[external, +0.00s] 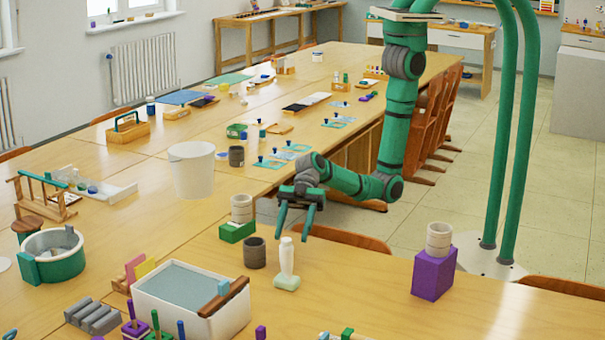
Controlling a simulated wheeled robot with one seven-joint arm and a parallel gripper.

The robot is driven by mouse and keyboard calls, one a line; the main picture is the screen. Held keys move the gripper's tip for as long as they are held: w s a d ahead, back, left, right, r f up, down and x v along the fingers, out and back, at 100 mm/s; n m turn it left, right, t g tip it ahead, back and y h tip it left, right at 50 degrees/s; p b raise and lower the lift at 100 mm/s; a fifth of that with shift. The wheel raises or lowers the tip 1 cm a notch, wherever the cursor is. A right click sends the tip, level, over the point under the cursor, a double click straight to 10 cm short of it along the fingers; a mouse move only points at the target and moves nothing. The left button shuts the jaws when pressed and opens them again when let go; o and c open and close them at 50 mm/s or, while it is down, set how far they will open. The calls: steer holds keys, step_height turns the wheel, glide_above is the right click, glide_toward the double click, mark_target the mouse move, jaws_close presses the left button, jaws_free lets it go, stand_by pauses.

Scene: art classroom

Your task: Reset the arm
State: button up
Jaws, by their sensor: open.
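My green and grey arm reaches down from the upper right in the external view. My gripper (295,232) is open, with its two green fingers pointing down and apart. Nothing shows between the fingers. It hangs above the near table (350,300), over the area of a white bottle (287,257) on a pale green base. The bottle stands upright just below and left of the fingertips. I cannot tell the exact height of the gap.
A dark cup (255,253) and a stacked cup on a green block (237,231) stand left of my gripper. A purple block (433,275) bears a cup (439,238) at right. A white water tub (190,300) is at front left. Table between bottle and purple block is clear.

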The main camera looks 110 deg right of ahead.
steer(key=shift+s+d+r, duration=0.15)
steer(key=shift+s+d, duration=0.05)
steer(key=shift+d, duration=0.1)
stand_by(0.4)
steer(key=d+f+m+t+h, duration=0.1)
steer(key=d, duration=0.3)
steer(key=s+d+f+m+t+h, duration=0.1)
steer(key=d+f+m+t, duration=0.1)
steer(key=d, duration=0.3)
steer(key=d+f+m+t+h, duration=0.1)
steer(key=d+f, duration=0.1)
steer(key=d, duration=0.2)
steer(key=shift+s+d+f+m+t, duration=0.15)
steer(key=shift+s+f+m+t, duration=0.1)
steer(key=shift+m+t, duration=0.15)
steer(key=s+d+r+m+t+h, duration=0.1)
steer(key=s+d+m+t+h, duration=0.25)
steer(key=s+d, duration=0.6)
steer(key=s+d+r+m+t+h, duration=0.15)
steer(key=s+d+h, duration=0.35)
steer(key=d, duration=0.7)
steer(key=s+d+r+m, duration=0.2)
steer(key=s, duration=1.3)
steer(key=shift+s+g, duration=0.3)
steer(key=shift+g, duration=0.1)
